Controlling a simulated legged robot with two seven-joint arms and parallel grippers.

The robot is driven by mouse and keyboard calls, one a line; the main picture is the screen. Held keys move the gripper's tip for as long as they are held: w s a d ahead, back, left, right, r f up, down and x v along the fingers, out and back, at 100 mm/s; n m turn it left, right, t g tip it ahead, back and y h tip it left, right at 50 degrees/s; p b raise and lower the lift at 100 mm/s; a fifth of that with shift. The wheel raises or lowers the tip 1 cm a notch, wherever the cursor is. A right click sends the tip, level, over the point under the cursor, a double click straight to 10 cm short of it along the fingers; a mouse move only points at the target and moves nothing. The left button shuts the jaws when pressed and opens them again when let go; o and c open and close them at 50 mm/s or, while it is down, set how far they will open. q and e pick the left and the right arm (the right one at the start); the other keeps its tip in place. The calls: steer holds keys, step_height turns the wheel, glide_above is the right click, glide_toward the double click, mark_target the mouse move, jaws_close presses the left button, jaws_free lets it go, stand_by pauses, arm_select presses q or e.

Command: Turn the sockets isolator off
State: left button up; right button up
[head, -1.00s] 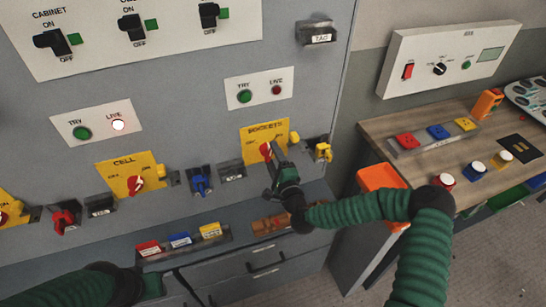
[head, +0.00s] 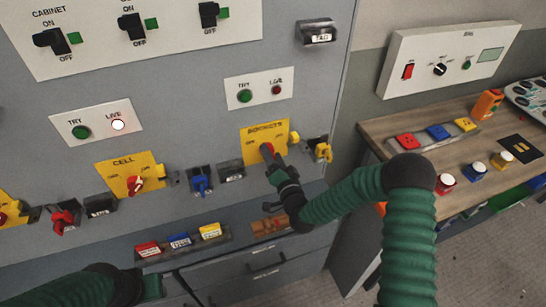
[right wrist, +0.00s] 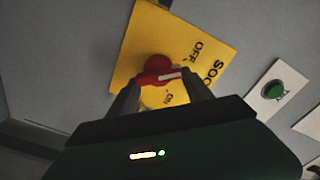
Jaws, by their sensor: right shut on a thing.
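The sockets isolator is a yellow plate (head: 262,133) with a red rotary handle (head: 266,149) on the grey cabinet front. In the right wrist view the red handle (right wrist: 157,70) sits between my fingers, with OFF and ON lettered on the yellow plate (right wrist: 196,28). My right gripper (head: 272,158) is shut on the red handle; it also shows in the right wrist view (right wrist: 162,85). The fingers partly hide the handle, so its exact pointing is hard to tell. My left arm shows at the lower left; its gripper (head: 150,287) is partly in view, with its fingers unclear.
The cell isolator (head: 133,178) is left of the sockets one. Blue (head: 201,181) and yellow (head: 322,151) padlocks hang nearby. A sockets TRY/LIVE panel (head: 260,90) is above, its red lamp dark. A rail of coloured blocks (head: 180,241) lies below. A wooden bench (head: 375,127) stands right.

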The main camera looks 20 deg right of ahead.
steer(key=shift+s+a+f+n, duration=0.15)
steer(key=shift+f+n, duration=0.25)
steer(key=shift+n, duration=0.2)
steer(key=o, duration=1.1)
steer(key=shift+o, duration=1.3)
steer(key=shift+r, duration=0.1)
steer(key=shift+r, duration=0.1)
steer(key=s, duration=0.5)
steer(key=s+p, duration=0.1)
steer(key=s, duration=0.5)
steer(key=s+p, duration=0.1)
steer(key=s, duration=0.4)
steer(key=shift+s+d, duration=0.3)
steer(key=shift+d, duration=0.1)
